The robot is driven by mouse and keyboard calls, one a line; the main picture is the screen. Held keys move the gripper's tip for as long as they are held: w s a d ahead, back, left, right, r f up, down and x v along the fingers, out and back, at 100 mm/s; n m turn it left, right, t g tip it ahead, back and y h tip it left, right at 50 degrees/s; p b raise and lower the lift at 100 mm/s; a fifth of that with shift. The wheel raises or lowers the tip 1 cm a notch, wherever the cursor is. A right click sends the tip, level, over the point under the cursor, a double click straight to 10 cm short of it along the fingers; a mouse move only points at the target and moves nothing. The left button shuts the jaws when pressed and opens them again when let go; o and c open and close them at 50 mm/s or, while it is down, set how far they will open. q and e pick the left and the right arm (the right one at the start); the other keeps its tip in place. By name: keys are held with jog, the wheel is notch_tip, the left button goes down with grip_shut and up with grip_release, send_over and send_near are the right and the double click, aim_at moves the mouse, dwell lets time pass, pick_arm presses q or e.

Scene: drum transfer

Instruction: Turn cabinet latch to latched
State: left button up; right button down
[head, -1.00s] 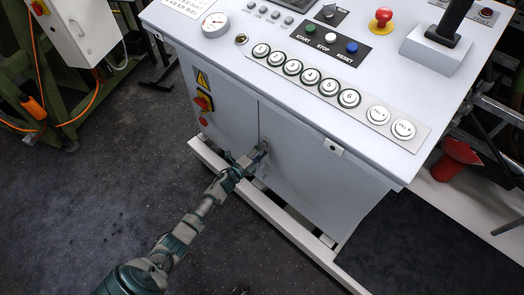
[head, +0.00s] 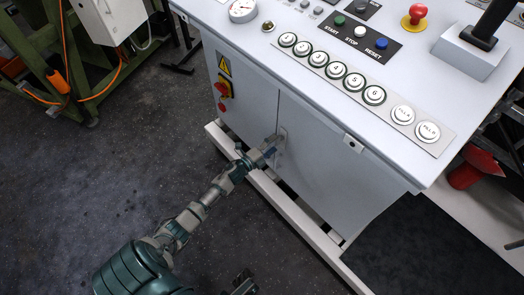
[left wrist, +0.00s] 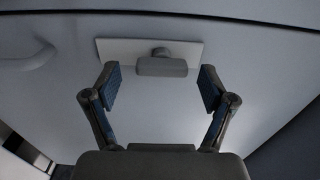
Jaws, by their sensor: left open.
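The cabinet latch is a small grey handle (left wrist: 162,66) on a pale rectangular plate (left wrist: 112,48), mounted on the cabinet's front door. The handle lies crosswise in the left wrist view. In the head view the latch plate (head: 282,138) is partly hidden by my left gripper (head: 270,148). My left gripper is open, its two blue-padded fingers (left wrist: 160,88) spread to either side of the handle and apart from it. Nothing is between the pads. A dark part at the bottom edge of the head view looks like my right gripper (head: 240,284); its fingers are not clear.
The grey control cabinet (head: 330,170) has a sloped button panel (head: 350,75) on top and a red switch (head: 222,89) beside the door. A pale base rail (head: 290,210) runs along the floor in front.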

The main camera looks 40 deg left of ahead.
pick_arm(q)
jog(key=s+a, duration=0.1)
jog(key=s, duration=0.8)
jog(key=shift+s+a+f, duration=0.15)
